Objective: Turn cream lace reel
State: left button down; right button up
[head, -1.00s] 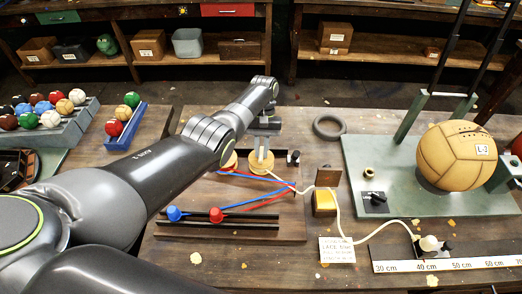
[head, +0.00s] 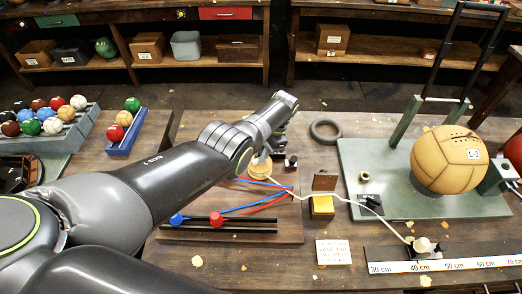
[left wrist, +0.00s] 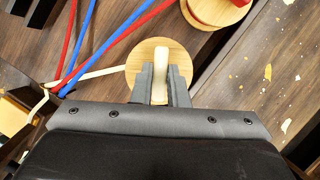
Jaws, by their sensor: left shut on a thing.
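The cream lace reel is a round wooden disc (head: 260,176) at the middle of the bench, partly covered by my left arm in the head view. In the left wrist view the wooden disc (left wrist: 137,62) has an upright cream grip (left wrist: 160,80) on top. My left gripper (left wrist: 161,88) is shut on that grip, one finger on each side. My right gripper is not in view.
A leather ball (head: 446,160) sits on a green stand (head: 362,165). Red and blue laces (head: 262,198) lie close to the reel. A red-topped reel (left wrist: 218,10) stands beside it. A ruler (head: 440,266) lies in front. A dark ring (head: 325,121) lies behind.

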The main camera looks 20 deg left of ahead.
pick_arm(q)
jog(key=m+p, duration=0.1)
jog(key=m+t+p, duration=0.1)
jog(key=m, duration=0.1)
jog(key=shift+r+y, duration=0.25)
jog(key=shift+y, duration=0.05)
jog(key=m, duration=0.1)
jog(key=m+t+p, duration=0.1)
jog(key=shift+d+f+m+y, duration=0.1)
jog(key=shift+f+m+y, duration=0.05)
jog(key=shift+m+y, duration=0.15)
jog(key=m+t, duration=0.1)
jog(key=m, duration=0.2)
jog(key=shift+s+m, duration=0.15)
jog(key=shift+m, duration=0.15)
jog(key=shift+s+m+t, duration=0.1)
jog(key=shift+m+t, duration=1)
jog(key=shift+m, duration=1.2)
jog(key=c, duration=1.4)
grip_release()
jog(key=shift+c, duration=0.2)
